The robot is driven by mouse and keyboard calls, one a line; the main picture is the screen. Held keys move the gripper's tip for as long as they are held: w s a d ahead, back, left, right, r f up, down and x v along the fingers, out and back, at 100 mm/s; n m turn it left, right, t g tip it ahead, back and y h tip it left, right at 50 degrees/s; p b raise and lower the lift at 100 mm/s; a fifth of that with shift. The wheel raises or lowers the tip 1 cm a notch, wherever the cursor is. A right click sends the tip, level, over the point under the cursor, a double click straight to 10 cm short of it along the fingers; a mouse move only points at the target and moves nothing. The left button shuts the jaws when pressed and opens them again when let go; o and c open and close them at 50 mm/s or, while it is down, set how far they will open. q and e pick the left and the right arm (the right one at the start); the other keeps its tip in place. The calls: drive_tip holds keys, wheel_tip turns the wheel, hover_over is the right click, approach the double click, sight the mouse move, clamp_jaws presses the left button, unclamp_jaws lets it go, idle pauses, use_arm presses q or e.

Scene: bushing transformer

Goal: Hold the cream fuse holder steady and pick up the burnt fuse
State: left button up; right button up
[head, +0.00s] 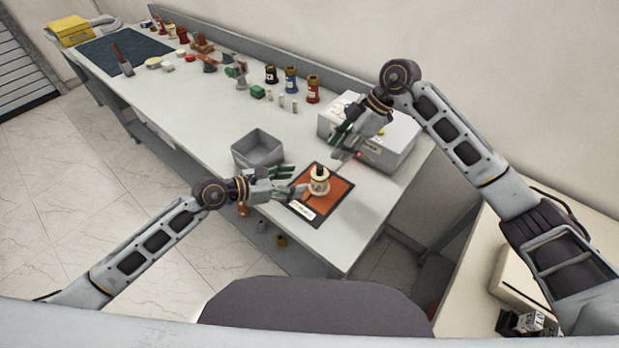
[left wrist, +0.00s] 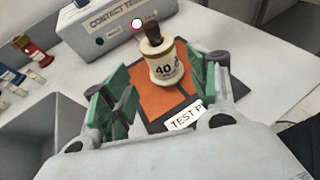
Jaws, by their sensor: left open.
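The cream fuse holder (head: 319,184) stands upright on the orange pad of a dark-edged test mat (head: 340,186). It also shows in the left wrist view (left wrist: 164,65), marked "40". A dark brown piece (left wrist: 151,34) sticks up from its top; I cannot tell whether it is the burnt fuse. My left gripper (head: 290,182) is open just left of the holder, and its green-padded fingers (left wrist: 160,102) lie on either side of the holder's line, short of it. My right gripper (head: 343,142) looks open and empty, raised above and beyond the holder by the grey box.
The grey contact tester box (head: 385,150) stands behind the mat, under my right arm. An open grey bin (head: 258,150) stands left of the mat. Several coloured holders, such as a blue one (head: 291,80) and a red one (head: 313,89), line the back of the bench.

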sight(318, 186)
use_arm(q)
drive_tip(key=shift+x, duration=6.85)
drive_tip(key=c, duration=1.1)
